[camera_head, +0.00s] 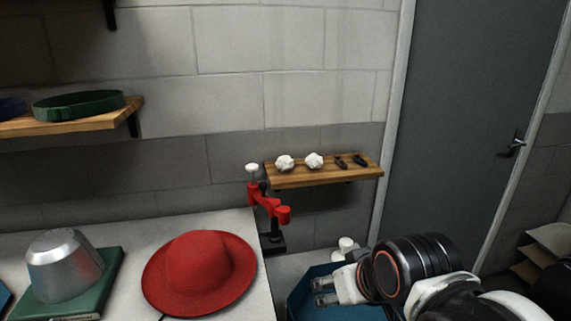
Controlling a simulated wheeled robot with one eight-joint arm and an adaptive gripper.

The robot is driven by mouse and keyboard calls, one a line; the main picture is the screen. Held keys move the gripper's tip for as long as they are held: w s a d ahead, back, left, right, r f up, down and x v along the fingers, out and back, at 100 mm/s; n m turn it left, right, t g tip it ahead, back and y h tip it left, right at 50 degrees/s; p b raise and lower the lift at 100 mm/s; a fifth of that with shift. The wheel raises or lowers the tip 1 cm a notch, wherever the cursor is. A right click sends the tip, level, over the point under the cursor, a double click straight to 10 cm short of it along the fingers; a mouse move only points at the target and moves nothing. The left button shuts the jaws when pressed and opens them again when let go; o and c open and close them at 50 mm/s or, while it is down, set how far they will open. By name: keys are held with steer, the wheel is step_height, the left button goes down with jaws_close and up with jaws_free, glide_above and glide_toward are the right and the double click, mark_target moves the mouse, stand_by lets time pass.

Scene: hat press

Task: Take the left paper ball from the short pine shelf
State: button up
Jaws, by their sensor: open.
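The left paper ball (284,163) is white and crumpled and lies near the left end of the short pine shelf (322,178) on the wall. A second white paper ball (314,160) lies just to its right, with a small gap between them. My gripper (322,292) is at the lower right, below the shelf and apart from it. It points to the left, and its fingers are open with nothing seen between them.
Two small dark items (350,161) lie on the shelf's right part. A red clamp-like device (266,205) stands just left of and below the shelf. A red hat (200,273) lies on the pale table. A blue bin (300,298) is behind my gripper. A grey door (465,130) is at right.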

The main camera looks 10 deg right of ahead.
steer(key=w+a+r+n+t+y+p, duration=0.1)
steer(key=w+r+p, duration=0.2)
steer(key=w+r, duration=0.35)
steer(key=w+a+r+n+y+p, duration=0.15)
steer(key=w+r+p, duration=0.25)
steer(key=w, duration=0.5)
steer(key=n+t+y+p, duration=0.2)
steer(key=t+p, duration=0.1)
steer(key=p, duration=0.1)
glide_toward(289, 161)
steer(key=x, duration=1.1)
steer(key=shift+f, duration=0.1)
steer(key=shift+s, duration=0.1)
steer(key=shift+c, duration=0.3)
steer(key=c, duration=0.4)
